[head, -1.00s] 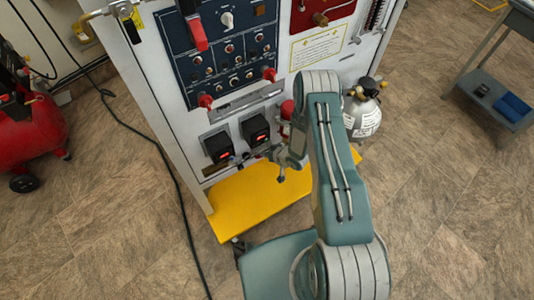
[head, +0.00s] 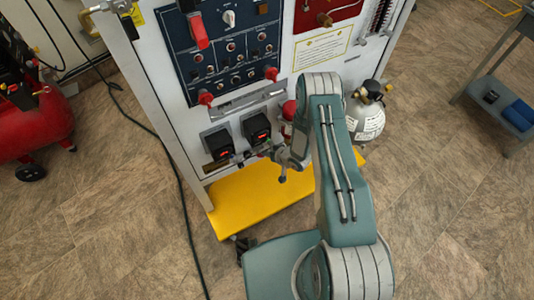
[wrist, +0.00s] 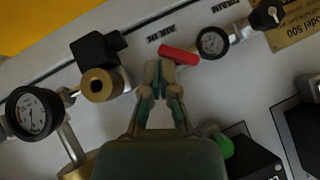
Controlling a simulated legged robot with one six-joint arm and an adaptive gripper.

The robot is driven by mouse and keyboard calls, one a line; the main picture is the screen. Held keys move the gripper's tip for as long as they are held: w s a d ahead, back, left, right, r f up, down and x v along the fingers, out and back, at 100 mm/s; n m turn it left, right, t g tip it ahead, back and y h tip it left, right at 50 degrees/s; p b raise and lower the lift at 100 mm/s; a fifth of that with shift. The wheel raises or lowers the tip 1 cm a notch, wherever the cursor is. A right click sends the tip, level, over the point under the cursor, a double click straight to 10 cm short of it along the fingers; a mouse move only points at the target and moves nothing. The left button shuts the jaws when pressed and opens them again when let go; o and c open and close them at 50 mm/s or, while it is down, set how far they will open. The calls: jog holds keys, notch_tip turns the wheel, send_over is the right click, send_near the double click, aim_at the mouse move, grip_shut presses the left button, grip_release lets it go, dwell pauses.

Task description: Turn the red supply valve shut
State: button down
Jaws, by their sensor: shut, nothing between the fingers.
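In the wrist view a red lever handle (wrist: 180,55) lies slanted against the white panel, beside a round gauge (wrist: 212,41). It looks like the supply valve. My gripper (wrist: 160,66) is shut and empty, with its fingertips just at the lever's left end. I cannot tell whether they touch it. In the head view my gripper (head: 262,153) is low at the panel's front, by the black boxes with red displays. The lever cannot be made out there.
In the wrist view a brass fitting with a black block (wrist: 98,84) and another gauge (wrist: 34,112) sit left; a green handle (wrist: 221,145) sits lower right. In the head view a yellow base plate (head: 250,200) juts out below, and a grey cylinder (head: 368,118) stands right.

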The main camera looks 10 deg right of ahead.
jog(key=shift+d+f, duration=0.35)
jog(key=shift+f, duration=0.15)
jog(key=shift+a+f, duration=0.1)
jog(key=shift+f, duration=0.5)
jog(key=shift+r, duration=0.1)
dwell(1.5)
